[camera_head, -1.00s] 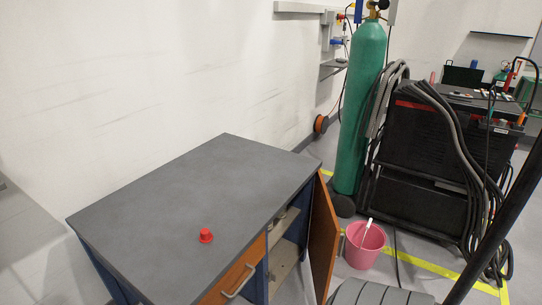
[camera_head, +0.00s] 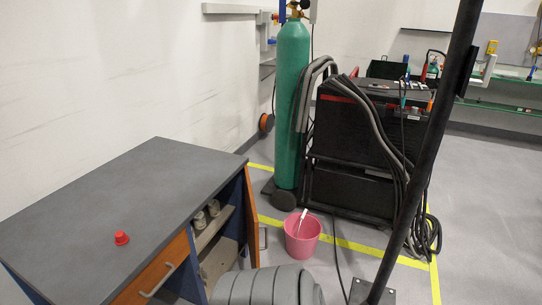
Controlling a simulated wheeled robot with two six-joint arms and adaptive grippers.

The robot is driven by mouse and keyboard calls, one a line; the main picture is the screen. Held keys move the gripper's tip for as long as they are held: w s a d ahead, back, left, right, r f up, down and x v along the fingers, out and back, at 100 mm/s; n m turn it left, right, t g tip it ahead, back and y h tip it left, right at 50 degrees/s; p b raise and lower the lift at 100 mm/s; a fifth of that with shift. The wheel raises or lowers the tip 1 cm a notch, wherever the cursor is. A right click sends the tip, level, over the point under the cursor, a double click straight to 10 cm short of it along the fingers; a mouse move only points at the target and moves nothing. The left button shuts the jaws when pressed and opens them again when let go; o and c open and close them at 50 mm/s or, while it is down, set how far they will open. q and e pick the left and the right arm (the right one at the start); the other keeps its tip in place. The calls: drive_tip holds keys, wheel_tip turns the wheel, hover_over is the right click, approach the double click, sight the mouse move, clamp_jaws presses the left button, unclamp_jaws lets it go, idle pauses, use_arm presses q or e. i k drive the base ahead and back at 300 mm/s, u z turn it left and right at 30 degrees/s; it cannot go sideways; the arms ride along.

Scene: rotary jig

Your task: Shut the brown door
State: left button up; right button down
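The brown door (camera_head: 252,220) of the grey-topped cabinet (camera_head: 130,190) stands open at the cabinet's right side. I see it nearly edge-on, with a handle (camera_head: 263,238) sticking out on its right. The shelves (camera_head: 212,230) behind the opening are visible and hold a few small light objects. The door's lower part is hidden behind a grey ribbed object (camera_head: 270,287). Neither of my grippers is in the head view.
A red knob-like piece (camera_head: 121,238) sits on the cabinet top, above a brown drawer (camera_head: 155,277). A pink bucket (camera_head: 302,235) stands right of the door. A green cylinder (camera_head: 291,100), black cart (camera_head: 360,140) and black pole (camera_head: 430,150) stand beyond.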

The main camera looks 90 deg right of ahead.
sight(256, 235)
drive_tip(key=k, duration=1.05)
drive_tip(key=z, duration=2.15)
drive_tip(key=i, duration=0.45)
drive_tip(key=u, duration=0.1)
drive_tip(key=k, duration=1.85)
drive_tip(key=z, duration=0.75)
drive_tip(key=i, duration=1.25)
drive_tip(key=u, duration=0.45)
drive_tip(key=i, duration=0.8)
drive_tip(key=u, duration=0.85)
